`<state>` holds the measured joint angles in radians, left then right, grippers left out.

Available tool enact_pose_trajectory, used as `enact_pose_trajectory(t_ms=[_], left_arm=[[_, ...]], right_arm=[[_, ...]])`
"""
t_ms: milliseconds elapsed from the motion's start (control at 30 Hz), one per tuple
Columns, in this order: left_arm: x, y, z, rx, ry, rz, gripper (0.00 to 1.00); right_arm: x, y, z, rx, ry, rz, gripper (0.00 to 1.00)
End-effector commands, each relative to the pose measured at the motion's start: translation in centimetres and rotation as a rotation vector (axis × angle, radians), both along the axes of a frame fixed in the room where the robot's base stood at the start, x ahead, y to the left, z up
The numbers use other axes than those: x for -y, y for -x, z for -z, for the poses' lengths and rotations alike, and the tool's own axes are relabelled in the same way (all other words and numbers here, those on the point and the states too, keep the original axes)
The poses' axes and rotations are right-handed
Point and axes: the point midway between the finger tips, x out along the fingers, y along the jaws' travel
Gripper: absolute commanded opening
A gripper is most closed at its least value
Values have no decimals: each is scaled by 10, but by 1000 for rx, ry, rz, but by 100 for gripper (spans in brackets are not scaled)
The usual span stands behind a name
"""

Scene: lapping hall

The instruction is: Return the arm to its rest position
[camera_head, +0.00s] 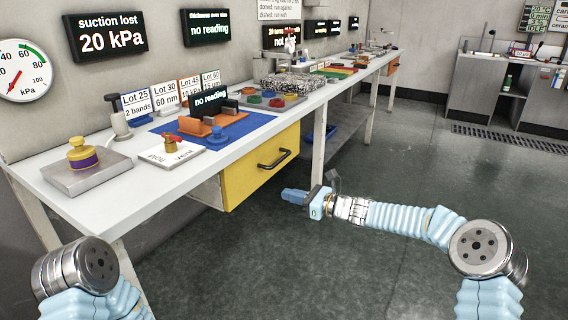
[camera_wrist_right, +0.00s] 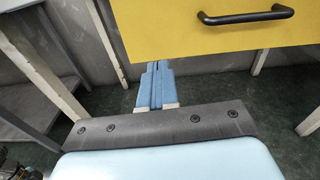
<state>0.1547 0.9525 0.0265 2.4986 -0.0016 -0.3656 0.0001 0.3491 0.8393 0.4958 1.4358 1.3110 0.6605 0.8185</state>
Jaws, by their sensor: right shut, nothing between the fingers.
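My right arm reaches in from the right in the head view, covered in a light blue sleeve. Its gripper (camera_head: 294,195) is over the floor in front of the bench, below and to the right of the yellow drawer (camera_head: 262,165). The right wrist view shows the two blue fingers (camera_wrist_right: 155,84) together with nothing between them, in front of the lower edge of the yellow drawer (camera_wrist_right: 235,35). They appear apart from the drawer. Part of my left arm shows at the lower left, but its gripper is outside the head view.
The long white bench (camera_head: 105,205) runs along the wall, with a blue mat (camera_head: 245,124), a grey plate (camera_head: 85,175) and several small parts on it. The drawer's black handle (camera_head: 275,160) sticks out. A bench leg (camera_head: 318,155) stands behind my right gripper. Open floor lies to the right.

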Motion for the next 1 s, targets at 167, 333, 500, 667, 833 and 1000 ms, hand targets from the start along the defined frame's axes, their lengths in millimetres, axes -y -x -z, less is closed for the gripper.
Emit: enact_pose_trajectory(t_ms=[167, 333, 500, 667, 833, 1000], left_arm=[[0, 0, 0, 0, 0, 0, 63], [0, 0, 0, 0, 0, 0, 63], [0, 0, 0, 0, 0, 0, 63], [0, 0, 0, 0, 0, 0, 63], [0, 0, 0, 0, 0, 0, 63], [0, 0, 0, 0, 0, 0, 63]], right_arm=[[-23, 49, 110, -12, 334, -112, 0], [-22, 137, 234, 69, 765, -348, 0], [5, 248, 326, 295, 1143, -711, 0], [30, 343, 364, 628, 1329, -1063, 0], [38, 397, 368, 886, 1355, -1250, 0], [38, 405, 367, 940, 1355, -1277, 0]])
